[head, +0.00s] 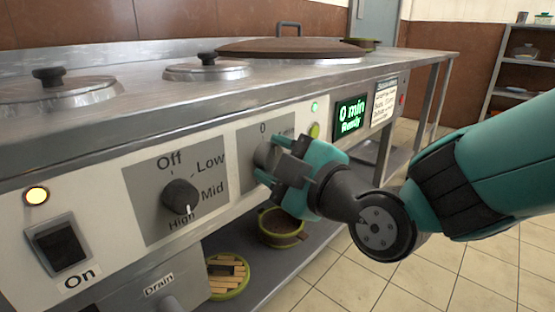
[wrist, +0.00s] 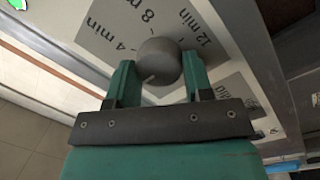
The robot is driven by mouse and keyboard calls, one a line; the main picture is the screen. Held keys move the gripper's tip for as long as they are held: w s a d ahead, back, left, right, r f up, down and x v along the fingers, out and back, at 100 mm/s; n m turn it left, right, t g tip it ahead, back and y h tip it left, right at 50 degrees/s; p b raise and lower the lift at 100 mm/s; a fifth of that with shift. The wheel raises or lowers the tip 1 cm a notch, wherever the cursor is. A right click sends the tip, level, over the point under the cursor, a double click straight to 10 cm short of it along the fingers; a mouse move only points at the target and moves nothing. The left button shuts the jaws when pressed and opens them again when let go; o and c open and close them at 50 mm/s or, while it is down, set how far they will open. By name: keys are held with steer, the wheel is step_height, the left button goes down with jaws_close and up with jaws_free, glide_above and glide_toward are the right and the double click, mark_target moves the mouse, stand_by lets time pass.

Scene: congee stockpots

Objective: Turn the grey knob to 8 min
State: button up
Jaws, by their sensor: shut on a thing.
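The grey knob (head: 262,156) is round and sits on a grey dial plate on the front panel. My gripper (head: 275,160) is shut on it in the head view. In the wrist view the knob (wrist: 158,58) lies between the two teal fingers of my gripper (wrist: 158,80). The labels 4 min, 8 min (partly cut off) and 12 min show around it there. A small pale mark shows on the knob's near side, but I cannot tell its setting surely. The display (head: 350,117) reads "0 min Ready" in green.
A dark heat knob (head: 180,195) with Off, Low, Mid and High stands left of my gripper, its white mark near High. A switch (head: 60,247) labelled On is further left. Lidded pots (head: 205,68) are set in the counter above. Baskets (head: 280,228) sit on the shelf below.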

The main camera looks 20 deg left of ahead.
steer(key=m+g+p, duration=0.1)
steer(key=m+p, duration=0.1)
steer(key=m, duration=0.4)
steer(key=shift+r+p, duration=0.15)
steer(key=shift+p, duration=0.2)
steer(key=m+p, duration=0.1)
steer(key=m, duration=0.2)
steer(key=m+g+p, duration=0.1)
steer(key=m, duration=0.3)
steer(key=shift+w+h, duration=0.15)
steer(key=shift+h, duration=0.15)
steer(key=m+p, duration=0.2)
steer(key=m, duration=0.2)
steer(key=shift+w+d+g, duration=0.1)
steer(key=shift+g, duration=0.3)
steer(key=m+p, duration=0.1)
steer(key=m, duration=0.3)
steer(key=shift+g+y+p, duration=0.35)
steer(key=shift+g+y, duration=0.05)
steer(key=shift+m, duration=0.3)
steer(key=o, duration=0.9)
